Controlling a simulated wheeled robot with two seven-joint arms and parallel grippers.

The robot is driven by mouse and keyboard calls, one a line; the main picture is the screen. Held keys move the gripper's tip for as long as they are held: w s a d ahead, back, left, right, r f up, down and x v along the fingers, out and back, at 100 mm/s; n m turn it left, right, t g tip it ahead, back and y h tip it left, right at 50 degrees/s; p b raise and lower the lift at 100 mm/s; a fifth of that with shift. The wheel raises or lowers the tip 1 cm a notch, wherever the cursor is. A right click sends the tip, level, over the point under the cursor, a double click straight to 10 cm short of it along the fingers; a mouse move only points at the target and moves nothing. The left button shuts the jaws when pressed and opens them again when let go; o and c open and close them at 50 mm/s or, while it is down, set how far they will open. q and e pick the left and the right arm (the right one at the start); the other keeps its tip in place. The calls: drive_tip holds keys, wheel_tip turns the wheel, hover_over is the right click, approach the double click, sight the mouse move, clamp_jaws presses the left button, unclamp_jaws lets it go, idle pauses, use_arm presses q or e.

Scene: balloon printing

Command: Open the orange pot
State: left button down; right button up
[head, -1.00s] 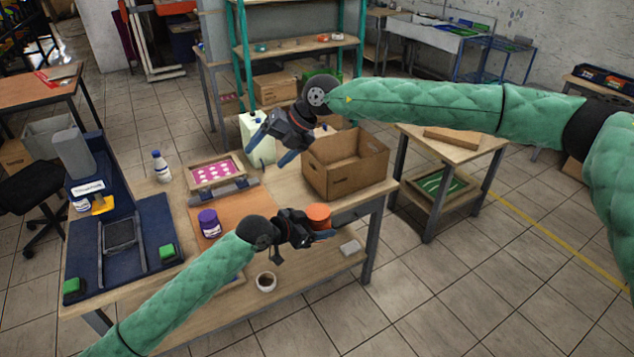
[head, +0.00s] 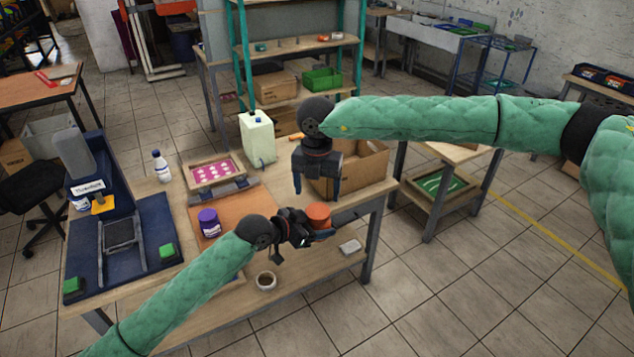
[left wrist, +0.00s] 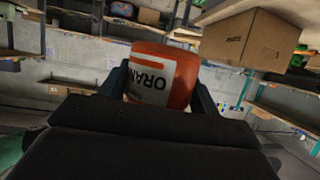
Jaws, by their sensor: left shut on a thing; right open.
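The orange pot (head: 319,214) is in my left gripper (head: 318,230), near the front edge of the workbench. In the left wrist view, the pot (left wrist: 176,72) sits between the two fingers, with a white label reading "ORAN" on its side. My right gripper (head: 311,185) points down with its fingers apart and empty.
An open cardboard box (head: 362,170) stands behind the right gripper. A purple pot (head: 209,222) stands on an orange sheet (head: 245,212) to the left. A white canister (head: 258,138) stands at the back.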

sight(315, 209)
drive_tip(key=shift+f, duration=3.05)
drive_tip(key=c, duration=1)
drive_tip(key=shift+a+r+n, duration=0.1)
drive_tip(key=shift+a+n, duration=0.1)
drive_tip(key=shift+n, duration=1.5)
drive_tip(key=o, duration=1.1)
drive_tip(key=shift+c, duration=0.2)
